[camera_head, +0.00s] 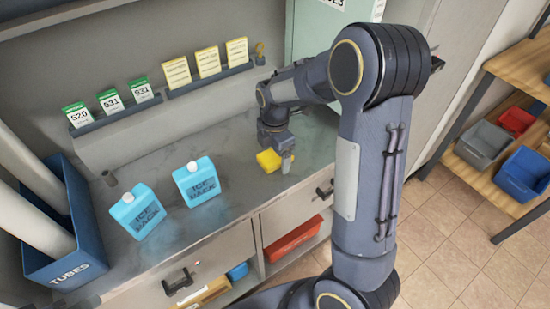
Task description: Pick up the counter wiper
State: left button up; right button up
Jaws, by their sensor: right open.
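A small yellow block (268,161), which looks like the counter wiper, lies on the grey counter (235,170) toward its right part. My right gripper (283,160) is open and points down right at the yellow block. One finger stands close by its right side; I cannot tell whether they touch or whether the block lies between the fingers. The gripper partly hides the block. My left gripper is not in view.
Two light-blue ice packs (138,211) (196,182) stand left on the counter. A blue tubes bin (66,262) is at far left. Green and yellow cards (207,62) line the back ledge. Drawers are below the counter's front edge. A shelf with bins (525,172) stands right.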

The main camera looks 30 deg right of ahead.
aim_at(276, 156)
jog(key=shift+f, duration=0.25)
jog(key=c, duration=1.1)
jog(key=shift+r, duration=0.1)
jog(key=shift+r, duration=0.55)
jog(key=r, duration=0.2)
jog(key=shift+s+r, duration=0.25)
jog(key=shift+r, duration=0.1)
jog(key=s+r, duration=0.3)
jog(key=s, duration=0.1)
jog(key=s+d+r, duration=0.1)
jog(key=s+r, duration=0.2)
jog(key=s, duration=0.2)
jog(key=s+r, duration=0.3)
jog(key=s, duration=0.1)
jog(key=shift+s+d, duration=0.2)
jog(key=shift+s, duration=0.1)
